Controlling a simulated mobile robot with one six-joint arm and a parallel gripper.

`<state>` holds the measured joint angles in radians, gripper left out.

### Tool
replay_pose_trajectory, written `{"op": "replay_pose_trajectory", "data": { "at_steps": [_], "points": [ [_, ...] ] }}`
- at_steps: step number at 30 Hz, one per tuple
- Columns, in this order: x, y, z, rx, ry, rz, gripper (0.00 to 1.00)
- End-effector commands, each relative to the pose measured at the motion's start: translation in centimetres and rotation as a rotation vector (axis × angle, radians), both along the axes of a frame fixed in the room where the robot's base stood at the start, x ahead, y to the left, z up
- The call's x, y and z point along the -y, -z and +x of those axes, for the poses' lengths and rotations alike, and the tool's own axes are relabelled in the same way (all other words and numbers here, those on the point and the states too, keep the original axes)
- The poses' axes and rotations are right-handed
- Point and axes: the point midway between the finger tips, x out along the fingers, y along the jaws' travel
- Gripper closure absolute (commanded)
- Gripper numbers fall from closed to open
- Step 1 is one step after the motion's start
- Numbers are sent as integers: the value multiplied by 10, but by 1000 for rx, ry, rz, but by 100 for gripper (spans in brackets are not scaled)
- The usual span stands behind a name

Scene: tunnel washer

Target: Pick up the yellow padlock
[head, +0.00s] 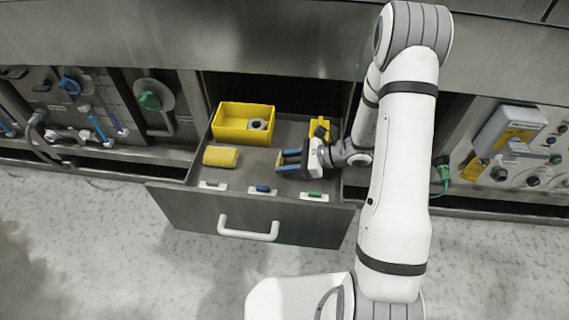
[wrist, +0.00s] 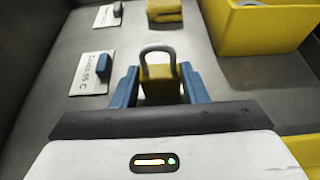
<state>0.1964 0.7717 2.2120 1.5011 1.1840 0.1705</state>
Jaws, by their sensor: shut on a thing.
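The yellow padlock (wrist: 160,82) with its grey shackle (wrist: 158,52) shows between the two blue fingers in the wrist view. My gripper (wrist: 158,85) is shut on its yellow body, with one finger on each side. The shackle points away from my gripper's palm. In the head view my gripper (head: 290,161) is low over the right part of the open drawer (head: 251,168). The padlock is mostly hidden there by the fingers. I cannot tell whether the padlock touches the drawer floor.
A yellow bin (head: 227,134) with a grey round item stands at the drawer's back left. A yellow block (head: 220,156) lies in front of it. Another yellow object (head: 319,126) is behind my gripper. Labelled tags (head: 262,189) line the drawer front. The drawer's middle is clear.

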Motion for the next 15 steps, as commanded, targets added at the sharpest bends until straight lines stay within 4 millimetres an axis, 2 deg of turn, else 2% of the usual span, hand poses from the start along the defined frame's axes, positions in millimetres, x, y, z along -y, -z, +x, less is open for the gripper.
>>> {"op": "replay_pose_trajectory", "data": {
  "at_steps": [5,15],
  "points": [
    [0,-8,0,2,0,0,85],
    [1,-74,1,3,1,-1,85]
  ]
}}
